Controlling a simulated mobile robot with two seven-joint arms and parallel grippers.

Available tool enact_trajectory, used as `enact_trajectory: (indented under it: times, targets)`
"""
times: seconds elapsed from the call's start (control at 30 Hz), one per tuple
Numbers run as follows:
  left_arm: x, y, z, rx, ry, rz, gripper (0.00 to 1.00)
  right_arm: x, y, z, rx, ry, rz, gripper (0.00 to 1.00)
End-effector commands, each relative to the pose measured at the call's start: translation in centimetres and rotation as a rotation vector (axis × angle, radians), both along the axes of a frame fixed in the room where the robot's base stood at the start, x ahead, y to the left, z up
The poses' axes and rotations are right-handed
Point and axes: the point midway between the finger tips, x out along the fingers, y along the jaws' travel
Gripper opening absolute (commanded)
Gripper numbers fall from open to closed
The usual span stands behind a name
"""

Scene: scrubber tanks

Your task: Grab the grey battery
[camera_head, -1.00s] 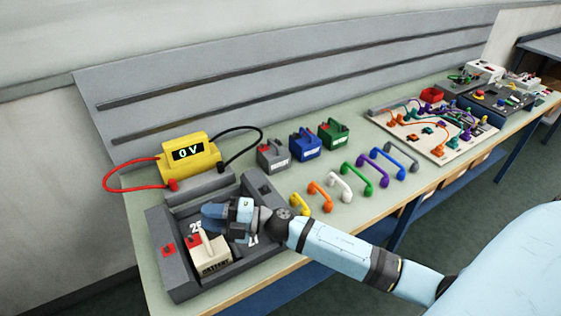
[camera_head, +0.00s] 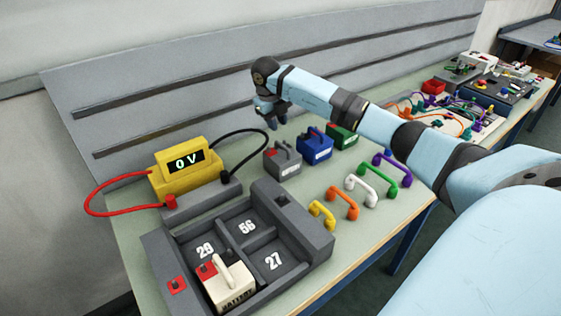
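The grey battery (camera_head: 282,162), with a handle and a red part on top, stands upright on the bench, left of the blue battery (camera_head: 315,148) and the green battery (camera_head: 342,136). My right gripper (camera_head: 271,122) hangs above and slightly behind the grey battery, fingers downward and apart from it. The fingers are small and partly overlapped, so their opening is unclear. My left gripper is not in view.
A grey tray (camera_head: 322,247) with numbered compartments holds a white battery (camera_head: 229,287). A yellow meter (camera_head: 184,172) reading 0 V has red and black cables; the black one loops near the grey battery. Several coloured handle-shaped connectors, including an orange one (camera_head: 343,203), stand in front.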

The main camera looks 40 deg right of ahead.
Motion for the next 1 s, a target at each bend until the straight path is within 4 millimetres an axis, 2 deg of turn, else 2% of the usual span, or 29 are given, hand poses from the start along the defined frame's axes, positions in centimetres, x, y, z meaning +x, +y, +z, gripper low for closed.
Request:
enact_trajectory:
  times: [0.03,0.2,0.47,0.8,1.0]
  targets:
    - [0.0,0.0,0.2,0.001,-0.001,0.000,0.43,-0.1,-0.2,-1.2,0.002,0.005,-0.001,0.26]
    - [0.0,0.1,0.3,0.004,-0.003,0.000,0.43,-0.1,-0.7,-4.0,0.003,0.002,0.001,0.26]
    - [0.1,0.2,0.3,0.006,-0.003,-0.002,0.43,-0.1,-1.0,-5.6,0.004,-0.001,0.002,0.26]
    - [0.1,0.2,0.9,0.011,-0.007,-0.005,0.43,-0.5,-1.9,-10.0,0.005,0.001,0.003,0.26]
    - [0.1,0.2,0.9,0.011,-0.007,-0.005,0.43,-0.4,-2.0,-10.3,0.004,-0.002,0.003,0.26]
